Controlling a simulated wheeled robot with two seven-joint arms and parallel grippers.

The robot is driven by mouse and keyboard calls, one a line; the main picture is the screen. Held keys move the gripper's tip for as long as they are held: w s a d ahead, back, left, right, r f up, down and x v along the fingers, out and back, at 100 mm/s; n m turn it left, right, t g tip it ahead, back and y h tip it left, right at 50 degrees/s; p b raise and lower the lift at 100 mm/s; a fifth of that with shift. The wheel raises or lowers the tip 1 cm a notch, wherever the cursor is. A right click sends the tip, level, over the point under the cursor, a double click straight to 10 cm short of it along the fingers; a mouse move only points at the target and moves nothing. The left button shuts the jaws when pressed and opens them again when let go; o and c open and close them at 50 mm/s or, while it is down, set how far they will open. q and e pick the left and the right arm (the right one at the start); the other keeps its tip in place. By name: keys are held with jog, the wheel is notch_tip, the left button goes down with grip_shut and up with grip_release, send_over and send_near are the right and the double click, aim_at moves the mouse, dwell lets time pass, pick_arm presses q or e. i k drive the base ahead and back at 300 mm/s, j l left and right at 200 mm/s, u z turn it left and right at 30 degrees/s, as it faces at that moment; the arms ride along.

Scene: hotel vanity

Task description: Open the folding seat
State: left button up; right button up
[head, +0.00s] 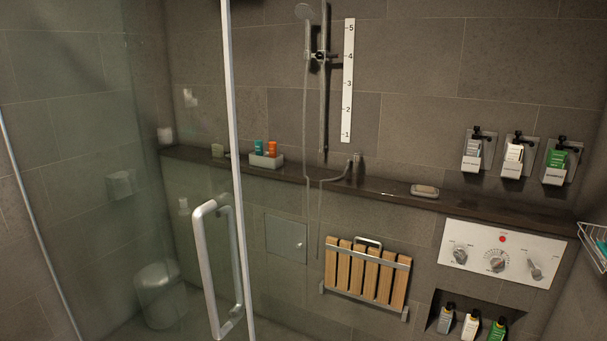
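The folding seat (366,275) hangs on the tiled back wall below the ledge, in the lower middle of the head view. It has several vertical wooden slats in a grey metal frame and lies folded up, nearly flat against the wall. A small metal handle (368,241) loops up at its top edge. Neither of my grippers shows in the head view.
A glass door with a metal handle (218,270) stands at the left. A dark ledge (390,197) runs above the seat. A control panel (498,254) is right of the seat, with bottles in a niche below. The shower hose (308,130) hangs left of the seat.

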aim_at(388, 263)
jog(key=l+z, duration=0.1)
jog(key=z, duration=0.35)
jog(key=k+l+z, duration=0.1)
jog(key=z, duration=0.35)
jog(key=l+u, duration=0.1)
jog(key=u, duration=2)
jog(key=z, duration=1.55)
jog(key=i+u, duration=0.15)
jog(key=u, duration=0.25)
jog(key=i+l+u, duration=0.1)
jog(key=u, duration=0.35)
jog(key=i+l+u, duration=0.1)
jog(key=l+u, duration=0.15)
jog(key=u, duration=0.15)
jog(key=i+l+u, duration=0.1)
jog(key=l, duration=0.2)
jog(key=i+l+u, duration=0.15)
jog(key=l, duration=0.2)
jog(key=l+u, duration=0.1)
jog(key=l, duration=0.2)
